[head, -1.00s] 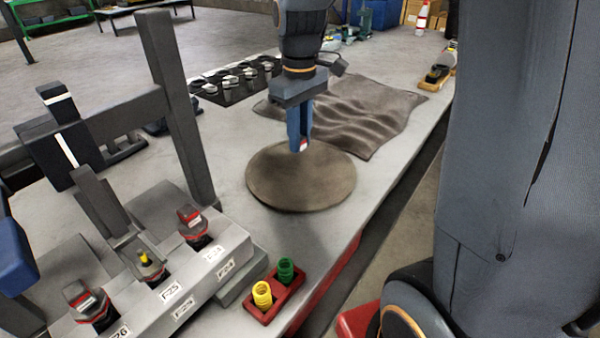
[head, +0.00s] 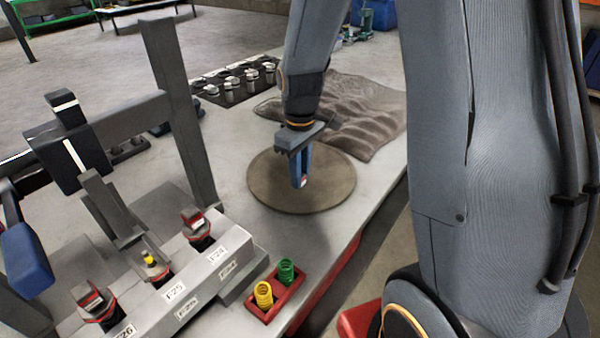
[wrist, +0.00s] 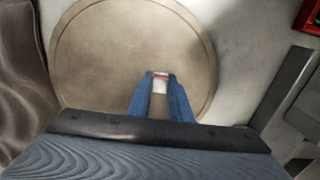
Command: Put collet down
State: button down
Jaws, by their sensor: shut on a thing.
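My gripper (head: 301,184) points down over a round brown disc (head: 268,193) on the bench. Its blue fingers are shut on a small collet, pale with a red mark, which shows between the fingertips in the wrist view (wrist: 160,82). Only a little of the collet (head: 304,182) shows in the head view. I cannot tell whether it touches the disc. In the wrist view the disc (wrist: 95,60) fills the area beneath and beyond the fingertips, and nothing else lies on its visible part.
A grey fixture block (head: 190,285) with labelled slots and a post (head: 180,110) stands left of the disc. A red tray (head: 270,306) holds a yellow and a green spring. A crumpled brown cloth (head: 360,110) and a black mat of metal parts (head: 208,92) lie behind.

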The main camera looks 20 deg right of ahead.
jog(key=shift+f, duration=0.15)
jog(key=c, duration=1.6)
grip_release()
notch_tip(320, 180, up, 12)
jog(key=b, duration=0.2)
jog(key=s+f+m, duration=0.2)
jog(key=s+f, duration=0.1)
jog(key=s, duration=0.1)
jog(key=s+f+m, duration=0.2)
jog(key=s+f, duration=0.1)
jog(key=s, duration=0.2)
jog(key=s+f+m, duration=0.2)
jog(key=s+f, duration=0.1)
jog(key=s, duration=0.1)
jog(key=shift+s+a+f+m+t, duration=0.1)
jog(key=shift+s+f+m+t, duration=0.05)
jog(key=shift+f+m+t, duration=0.2)
